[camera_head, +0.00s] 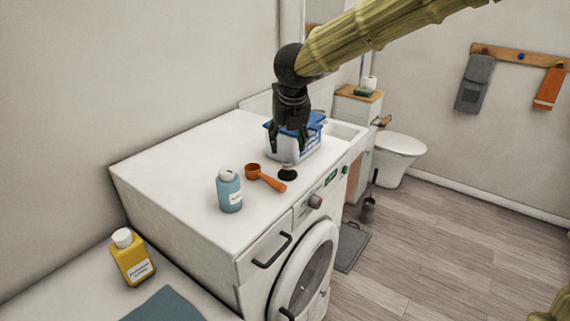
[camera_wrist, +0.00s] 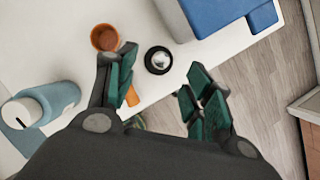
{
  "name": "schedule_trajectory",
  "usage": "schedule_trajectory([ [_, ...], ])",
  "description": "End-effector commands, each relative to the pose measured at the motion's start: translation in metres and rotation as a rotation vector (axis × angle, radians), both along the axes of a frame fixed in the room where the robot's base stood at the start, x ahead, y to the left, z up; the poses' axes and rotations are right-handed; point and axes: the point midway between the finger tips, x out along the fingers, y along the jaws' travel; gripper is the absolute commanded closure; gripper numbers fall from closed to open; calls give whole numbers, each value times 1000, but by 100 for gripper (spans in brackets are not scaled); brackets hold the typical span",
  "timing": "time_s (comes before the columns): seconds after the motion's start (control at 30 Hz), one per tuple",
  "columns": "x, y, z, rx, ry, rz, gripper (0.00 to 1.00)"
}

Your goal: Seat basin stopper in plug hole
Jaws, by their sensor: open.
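The basin stopper (camera_head: 288,172) is a small black disc with a pale, shiny knob, lying on the white top near its front edge. It also shows in the wrist view (camera_wrist: 158,60), just beyond the gap between my fingers. My gripper (camera_head: 287,143) points down above the white top, open and empty, with the stopper apart from its fingers. Its green-padded fingers spread left and right in the wrist view (camera_wrist: 160,88). The white basin (camera_head: 342,131) is at the far right end of the top, partly hidden by a tub. The plug hole is not visible.
A blue-lidded tub (camera_head: 295,147) stands behind the stopper, close to my gripper. An orange scoop (camera_head: 265,178) lies left of the stopper, its handle near it. A blue bottle (camera_head: 229,190) stands farther left. The top's left rear is clear.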

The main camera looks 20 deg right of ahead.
Motion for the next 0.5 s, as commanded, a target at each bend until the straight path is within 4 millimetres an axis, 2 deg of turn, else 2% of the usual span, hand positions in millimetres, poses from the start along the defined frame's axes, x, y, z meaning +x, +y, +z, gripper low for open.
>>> schedule_trajectory([
  [0.13,2,-9,-17,-4,3,-8,48],
  [0.3,15,-15,-40,-4,6,-16,48],
  [0.5,21,-15,-51,-4,6,-14,48],
])
